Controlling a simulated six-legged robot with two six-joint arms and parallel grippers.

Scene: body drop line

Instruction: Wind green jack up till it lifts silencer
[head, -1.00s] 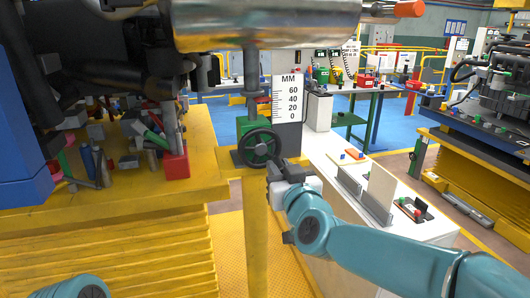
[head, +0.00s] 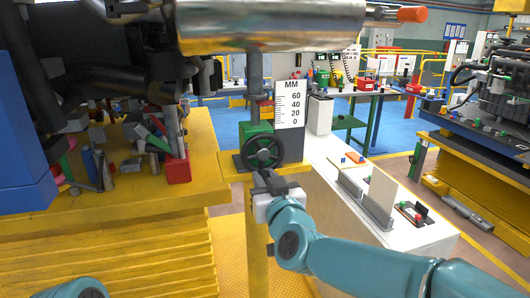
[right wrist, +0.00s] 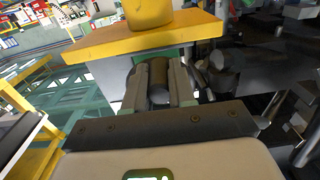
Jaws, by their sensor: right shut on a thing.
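The green jack (head: 257,129) stands on a yellow ledge, with a dark handwheel (head: 262,151) on its near face. Its grey post (head: 254,72) rises to the underside of the shiny silencer (head: 270,25); I cannot tell whether they touch. A white MM scale (head: 290,104) marked 0 to 60 stands right of the post. My right gripper (head: 266,179) is at the wheel's lower rim. In the right wrist view its jaws (right wrist: 160,84) are shut around a dark round handle (right wrist: 159,92). My left gripper is out of view.
A red jack (head: 177,167) stands on the yellow bench (head: 120,193) at left, among many loose parts. A white table (head: 400,238) with plates and small parts is at right. Dark machinery hangs at upper left. A blue floor lies behind.

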